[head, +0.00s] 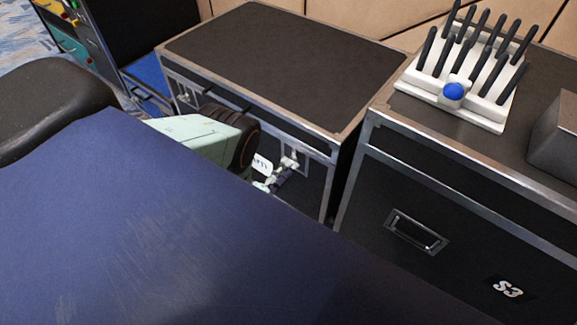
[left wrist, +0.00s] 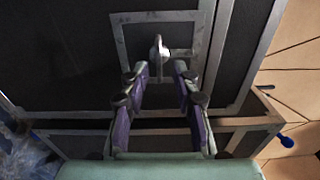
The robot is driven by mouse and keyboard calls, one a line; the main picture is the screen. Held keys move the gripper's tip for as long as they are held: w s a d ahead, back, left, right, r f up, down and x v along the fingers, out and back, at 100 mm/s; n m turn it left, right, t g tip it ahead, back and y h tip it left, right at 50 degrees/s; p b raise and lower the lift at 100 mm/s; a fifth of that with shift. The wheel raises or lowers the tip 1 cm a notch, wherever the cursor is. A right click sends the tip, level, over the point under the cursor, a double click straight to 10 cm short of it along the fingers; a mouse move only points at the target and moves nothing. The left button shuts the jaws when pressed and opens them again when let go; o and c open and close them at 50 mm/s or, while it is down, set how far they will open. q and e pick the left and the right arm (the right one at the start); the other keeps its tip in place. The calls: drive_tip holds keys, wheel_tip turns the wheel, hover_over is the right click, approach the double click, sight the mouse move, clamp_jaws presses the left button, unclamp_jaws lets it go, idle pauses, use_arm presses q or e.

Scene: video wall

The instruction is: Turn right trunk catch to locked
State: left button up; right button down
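The black trunk (head: 270,60) with metal edges stands in the middle of the head view. Its right catch (head: 290,160) is a small metal piece on the front face, partly hidden by my gripper. In the left wrist view the catch (left wrist: 158,50) shows as a pale upright knob on a square metal plate. My left gripper (head: 278,180) is close in front of it; in the left wrist view its purple-sided fingers (left wrist: 158,82) are apart, with the catch between and just beyond their tips. I see no contact. My right gripper is out of view.
The trunk's left catch (head: 184,97) shows left of my arm. A second black case marked S3 (head: 430,190) stands close on the right, bearing a white rack (head: 485,112) with black sticks and a blue ball (head: 453,91). An arcade-like cabinet (head: 75,30) is far left.

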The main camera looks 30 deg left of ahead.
use_arm(q)
drive_tip(key=shift+s+a, duration=0.2)
drive_tip(key=shift+s, duration=2.4)
